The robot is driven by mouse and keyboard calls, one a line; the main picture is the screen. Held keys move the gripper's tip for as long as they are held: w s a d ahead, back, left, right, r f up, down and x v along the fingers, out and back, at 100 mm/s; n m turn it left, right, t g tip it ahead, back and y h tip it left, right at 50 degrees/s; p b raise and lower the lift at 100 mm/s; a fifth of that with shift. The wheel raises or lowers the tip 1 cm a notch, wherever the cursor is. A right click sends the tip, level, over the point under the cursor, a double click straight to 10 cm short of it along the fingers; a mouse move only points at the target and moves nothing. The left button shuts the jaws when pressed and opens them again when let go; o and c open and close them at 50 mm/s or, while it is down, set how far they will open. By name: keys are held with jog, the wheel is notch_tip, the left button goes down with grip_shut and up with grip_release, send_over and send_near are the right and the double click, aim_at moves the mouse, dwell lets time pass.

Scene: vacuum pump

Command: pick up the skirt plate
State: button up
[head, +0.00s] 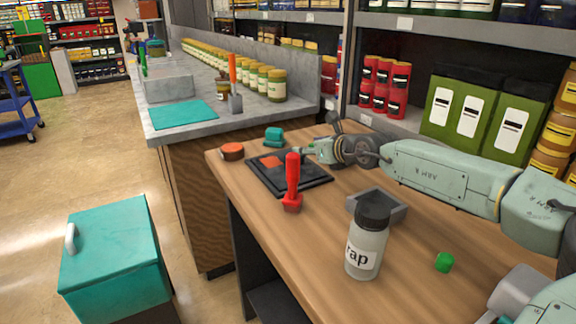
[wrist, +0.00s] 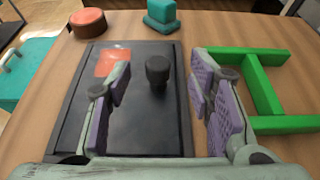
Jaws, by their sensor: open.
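A dark flat plate (wrist: 145,130) lies on the wooden bench, with an orange square (wrist: 113,62) and a black knob (wrist: 157,72) on it. I take it to be the skirt plate, though no label confirms this. In the head view the dark plate (head: 262,174) lies near the bench's far left end. My gripper (wrist: 161,76) is open and empty above it. The purple pads stand on either side of the knob, apart from it. In the head view my gripper (head: 314,149) is small, partly covering the plate's surroundings.
A green frame (wrist: 262,88) lies right of the plate. Beyond it are a teal block (wrist: 162,15) and a reddish disc (wrist: 87,21). A red-handled tool (head: 292,182), a labelled bottle (head: 367,245), a grey tray (head: 400,211) and a green piece (head: 444,262) stand nearer.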

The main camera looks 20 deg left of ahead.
jog(key=p+x, duration=0.2)
jog(key=x, duration=0.2)
jog(key=shift+a+f, duration=0.25)
jog(key=shift+w+a+f, duration=0.1)
jog(key=shift+w+f, duration=0.05)
jog(key=shift+f, duration=0.05)
jog(key=shift+c, duration=0.3)
grip_shut()
jog(key=shift+r, duration=0.1)
